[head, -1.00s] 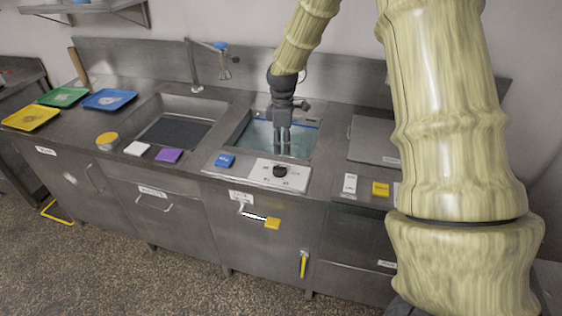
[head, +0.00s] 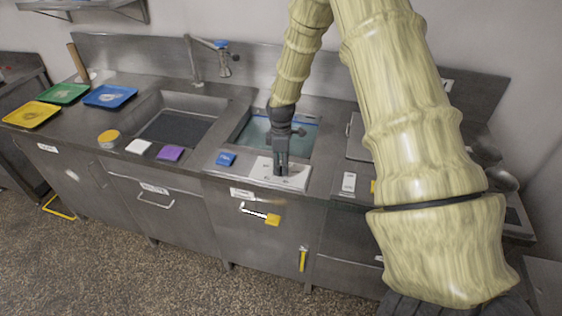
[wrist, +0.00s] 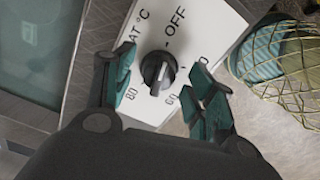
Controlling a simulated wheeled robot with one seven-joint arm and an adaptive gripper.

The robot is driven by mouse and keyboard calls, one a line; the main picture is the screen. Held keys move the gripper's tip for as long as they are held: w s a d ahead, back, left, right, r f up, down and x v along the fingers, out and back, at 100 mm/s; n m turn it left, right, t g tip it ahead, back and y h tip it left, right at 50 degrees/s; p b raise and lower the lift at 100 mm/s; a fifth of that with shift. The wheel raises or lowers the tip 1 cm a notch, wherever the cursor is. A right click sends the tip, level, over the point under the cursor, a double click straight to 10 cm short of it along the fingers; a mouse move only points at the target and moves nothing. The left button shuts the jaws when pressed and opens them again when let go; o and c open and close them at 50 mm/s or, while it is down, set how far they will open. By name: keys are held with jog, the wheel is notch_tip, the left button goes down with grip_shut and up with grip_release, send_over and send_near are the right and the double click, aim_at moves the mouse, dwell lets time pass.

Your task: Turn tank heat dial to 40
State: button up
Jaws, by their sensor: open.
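The tank heat dial (wrist: 157,70) is a round black knob with a raised grip bar and a pale pointer line. It sits on a white plate (wrist: 190,45) marked OFF, 80, 60 and a partly hidden number ending in 0. The bar runs roughly between the OFF side and the 60–80 side; I cannot tell its exact setting. My gripper (wrist: 166,74) is open, its teal-padded fingers on either side of the dial with gaps. In the head view my gripper (head: 281,170) points down over the white plate (head: 297,181) and hides the dial.
The water tank (head: 300,135) lies behind the plate. A blue block (head: 226,159) is left of it, and a white label (head: 349,182) right. In the wrist view, a netted bundle (wrist: 285,70) lies at right.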

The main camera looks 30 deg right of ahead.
jog(key=shift+f, duration=0.1)
jog(key=c, duration=1)
jog(key=m+b, duration=0.1)
jog(key=m, duration=0.5)
jog(key=shift+a+m, duration=0.15)
jog(key=shift+m, duration=0.25)
jog(key=m, duration=0.3)
jog(key=shift+m+b, duration=0.35)
jog(key=shift+m, duration=1.75)
